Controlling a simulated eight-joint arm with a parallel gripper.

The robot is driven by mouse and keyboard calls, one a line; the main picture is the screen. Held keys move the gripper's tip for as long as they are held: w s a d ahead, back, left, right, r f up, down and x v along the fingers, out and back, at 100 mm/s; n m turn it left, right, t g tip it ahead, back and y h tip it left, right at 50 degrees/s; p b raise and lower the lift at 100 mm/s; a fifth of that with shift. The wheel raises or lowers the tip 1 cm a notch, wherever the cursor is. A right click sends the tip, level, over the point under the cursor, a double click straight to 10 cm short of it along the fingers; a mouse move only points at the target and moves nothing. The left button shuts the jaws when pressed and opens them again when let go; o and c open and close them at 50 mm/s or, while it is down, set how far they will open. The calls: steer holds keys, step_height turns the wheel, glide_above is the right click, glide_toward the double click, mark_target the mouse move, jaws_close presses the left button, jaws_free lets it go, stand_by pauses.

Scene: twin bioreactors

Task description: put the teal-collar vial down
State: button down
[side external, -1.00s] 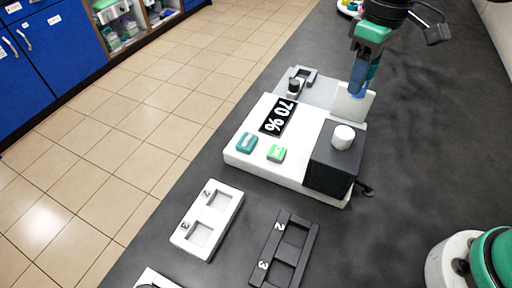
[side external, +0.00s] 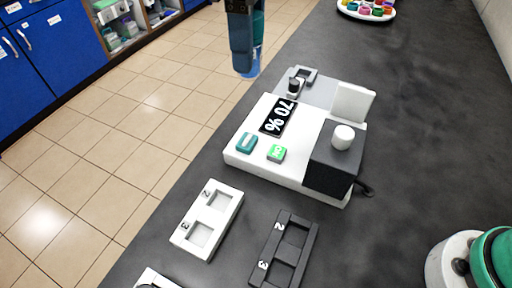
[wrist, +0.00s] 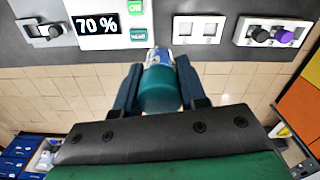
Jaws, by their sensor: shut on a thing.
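My gripper (side external: 243,62) is shut on the teal-collar vial (wrist: 160,90). In the wrist view the vial sits between the two fingers, its teal end toward the camera and a paler, bluish part beyond. In the side view only a blue end of it (side external: 251,70) shows below the fingers. The gripper hangs in the air, left of the white device (side external: 255,133) in the side view. The wrist view shows floor tiles under the vial and the bench edge just beyond.
The device has a 70 % display (side external: 278,117), two buttons and a dark block with a white knob (side external: 343,137). A white two-slot rack (side external: 186,236) and a black rack (side external: 268,256) look empty. A white rack (wrist: 243,32) holds black and purple caps. A round tray (side external: 345,10) holds colourful caps.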

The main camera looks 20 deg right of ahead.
steer(key=s+a+f+n, duration=0.25)
steer(key=s+a, duration=0.45)
steer(key=a, duration=0.4)
glide_above(200, 237)
steer(key=shift+n, duration=0.45)
step_height(200, 237, down, 15)
steer(key=shift+d+f, duration=0.1)
steer(key=shift+f, duration=2.05)
steer(key=shift+f, duration=0.2)
steer(key=shift+c, duration=2.4)
jaws_free()
